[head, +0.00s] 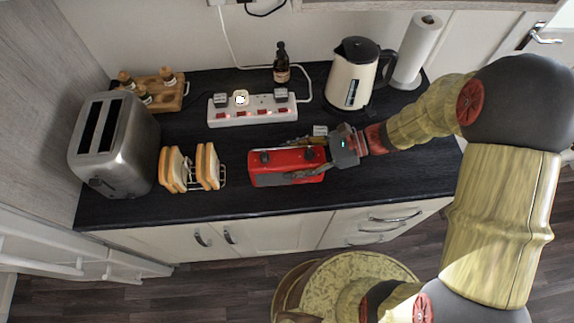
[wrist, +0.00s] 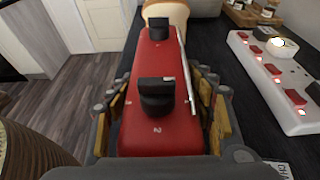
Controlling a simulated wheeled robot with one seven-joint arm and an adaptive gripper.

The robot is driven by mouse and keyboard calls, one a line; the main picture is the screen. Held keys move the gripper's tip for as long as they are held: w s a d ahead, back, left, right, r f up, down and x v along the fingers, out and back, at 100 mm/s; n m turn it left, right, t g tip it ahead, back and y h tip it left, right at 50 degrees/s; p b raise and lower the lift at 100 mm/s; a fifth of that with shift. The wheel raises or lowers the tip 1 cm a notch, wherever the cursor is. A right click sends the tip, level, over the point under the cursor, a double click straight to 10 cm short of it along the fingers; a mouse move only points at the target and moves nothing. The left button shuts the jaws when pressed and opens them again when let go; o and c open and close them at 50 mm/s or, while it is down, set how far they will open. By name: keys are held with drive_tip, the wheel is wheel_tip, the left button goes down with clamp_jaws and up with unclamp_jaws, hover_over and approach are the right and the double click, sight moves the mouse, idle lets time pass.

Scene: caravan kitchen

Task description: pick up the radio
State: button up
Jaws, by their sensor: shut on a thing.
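The radio (head: 270,169) is a red box with two black knobs and a thin metal rod along its top. In the head view it is at the front middle of the black counter; I cannot tell whether it touches the counter or is slightly raised. My gripper (head: 306,158) comes from the right, with its fingers on both sides of the radio's right part. In the wrist view the radio (wrist: 160,95) lies between the fingers of my gripper (wrist: 163,100), which is shut on it. The radio's underside is hidden.
Left of the radio stands a toast rack (head: 221,177) with bread slices, then a steel toaster (head: 115,145). Behind are a white power strip (head: 252,110), a dark bottle (head: 281,66), a kettle (head: 352,75), a paper roll (head: 415,52) and a spice rack (head: 172,97). The counter's front edge is close.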

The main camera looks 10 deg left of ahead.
drive_tip(key=c, duration=0.3)
drive_tip(key=shift+c, duration=0.2)
